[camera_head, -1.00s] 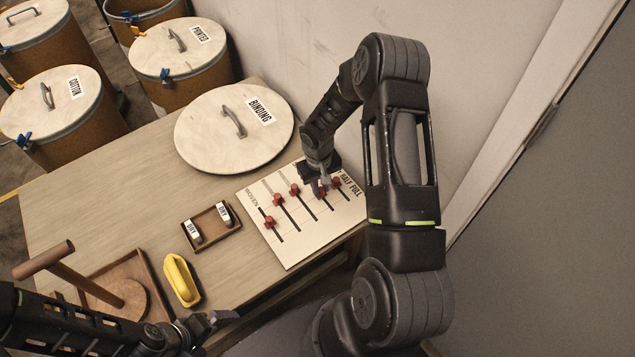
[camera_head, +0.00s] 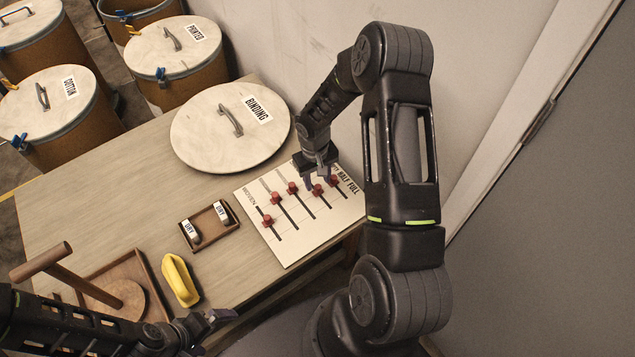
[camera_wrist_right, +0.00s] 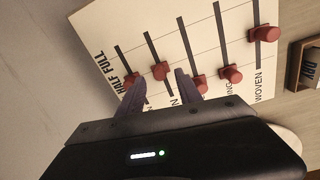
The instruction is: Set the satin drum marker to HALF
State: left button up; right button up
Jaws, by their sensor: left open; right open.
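The marker board (camera_head: 300,238) carries several red markers on parallel slots, with HALF and FULL lettered at its right end. The fourth marker from the WOVEN end (camera_head: 318,190) and the end marker (camera_head: 331,181) sit on the middle line, which appears level with HALF. I cannot read which slot is satin. The WOVEN marker (camera_head: 267,221) is also on that line; the two between sit further back. My right gripper (camera_head: 317,184) is open above the board; in the right wrist view its fingers (camera_wrist_right: 158,98) lie either side of the fourth marker (camera_wrist_right: 160,70), not closed on it. My left gripper (camera_head: 222,322) is open, empty, low in view.
A round BINDING lid (camera_head: 215,150) lies behind the board. A small tray (camera_head: 212,238) with two DRY tags is left of it. A yellow handled thing (camera_head: 180,280) and a wooden tray (camera_head: 155,305) lie nearer. Drums stand beyond the table; a wall is behind.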

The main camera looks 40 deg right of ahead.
aim_at(316, 187)
notch_tip(316, 187, up, 5)
jog(key=shift+a+r, duration=0.15)
jog(key=shift+r, duration=0.05)
dwell(0.5)
